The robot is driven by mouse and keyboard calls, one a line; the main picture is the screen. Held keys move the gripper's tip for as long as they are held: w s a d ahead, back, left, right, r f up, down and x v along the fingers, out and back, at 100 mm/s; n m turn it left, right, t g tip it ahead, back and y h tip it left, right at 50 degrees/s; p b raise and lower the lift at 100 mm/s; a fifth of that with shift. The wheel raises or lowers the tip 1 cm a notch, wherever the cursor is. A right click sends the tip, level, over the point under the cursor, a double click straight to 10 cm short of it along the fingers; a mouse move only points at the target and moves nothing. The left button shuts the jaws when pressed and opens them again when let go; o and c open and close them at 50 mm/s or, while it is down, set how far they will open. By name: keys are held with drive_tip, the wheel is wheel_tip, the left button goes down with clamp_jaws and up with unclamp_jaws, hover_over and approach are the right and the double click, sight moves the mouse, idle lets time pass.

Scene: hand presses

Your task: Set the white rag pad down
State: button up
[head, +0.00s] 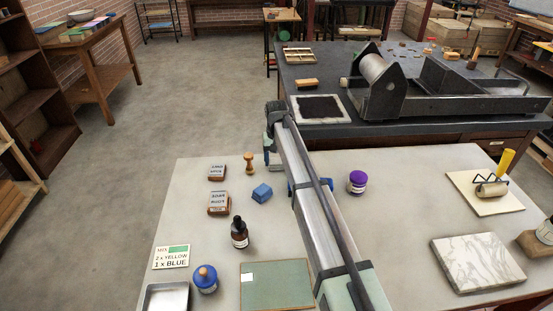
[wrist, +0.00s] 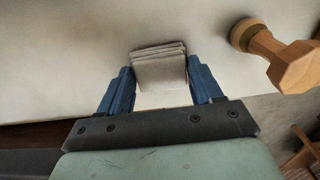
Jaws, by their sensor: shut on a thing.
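The white rag pad (wrist: 160,70) is a small folded stack of pale cloth layers in the wrist view. My gripper (wrist: 159,82) has its two blue fingers on either side of the pad and is shut on it. The pale table top (wrist: 60,60) lies beyond the pad; I cannot tell whether the pad touches it. In the head view my arm reaches across the table towards its far edge, and the pad and fingertips are hidden there.
A wooden stamp (wrist: 275,52) stands right of my gripper in the wrist view; it also shows in the head view (head: 249,163). Bare table lies right of the jar.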

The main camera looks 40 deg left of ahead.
sight(276, 161)
drive_tip(key=shift+f, duration=0.1)
drive_tip(key=o, duration=1)
wheel_tip(276, 161, up, 12)
drive_tip(key=shift+r, duration=0.2)
idle(0.6)
